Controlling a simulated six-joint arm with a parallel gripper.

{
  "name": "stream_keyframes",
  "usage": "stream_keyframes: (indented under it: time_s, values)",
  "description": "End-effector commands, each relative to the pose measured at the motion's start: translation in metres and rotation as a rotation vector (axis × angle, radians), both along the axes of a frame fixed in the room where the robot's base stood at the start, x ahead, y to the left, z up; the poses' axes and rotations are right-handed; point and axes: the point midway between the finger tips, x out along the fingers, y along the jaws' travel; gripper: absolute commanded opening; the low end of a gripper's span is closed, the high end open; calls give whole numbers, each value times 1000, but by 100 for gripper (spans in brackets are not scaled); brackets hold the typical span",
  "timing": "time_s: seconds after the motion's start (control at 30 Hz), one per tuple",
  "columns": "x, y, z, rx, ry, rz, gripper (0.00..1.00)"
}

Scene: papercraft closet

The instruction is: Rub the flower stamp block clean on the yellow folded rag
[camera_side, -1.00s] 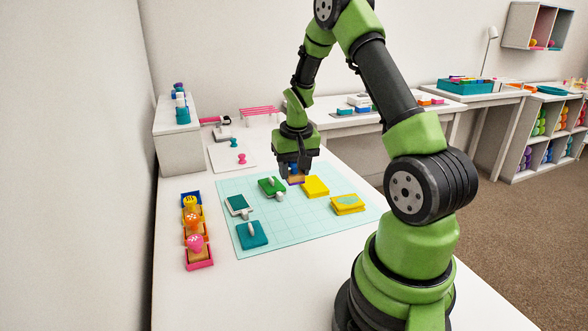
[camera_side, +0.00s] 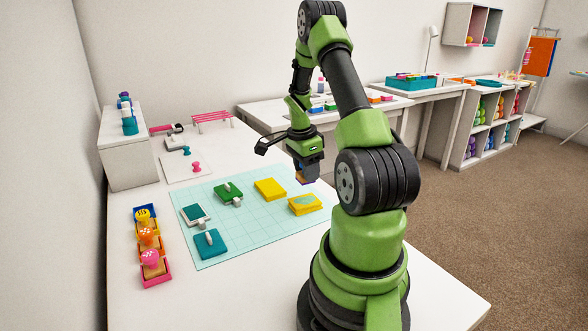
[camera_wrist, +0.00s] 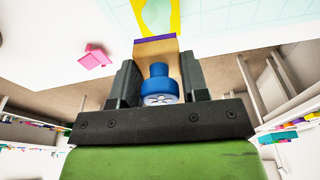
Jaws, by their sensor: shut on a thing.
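My gripper (camera_side: 305,172) is shut on a stamp block. In the wrist view the block shows a blue knob (camera_wrist: 158,84) with white marks, a tan wooden body (camera_wrist: 157,47) and a purple edge; its stamping face is hidden.
A flat yellow pad (camera_side: 270,189), a green pad (camera_side: 227,193) and two teal pads lie on the pale grid mat (camera_side: 262,220). A rack (camera_side: 157,281) with several knobbed stamps stands at the left. Bare table lies in front of the mat.

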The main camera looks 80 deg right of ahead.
Motion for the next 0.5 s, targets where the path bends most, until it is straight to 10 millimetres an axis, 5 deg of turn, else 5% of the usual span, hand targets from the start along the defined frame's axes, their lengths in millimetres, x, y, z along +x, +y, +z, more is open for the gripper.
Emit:
stream_keyframes:
  time_s: [0.5]
  values:
    - [-1,0,-14,1,2,-7,13]
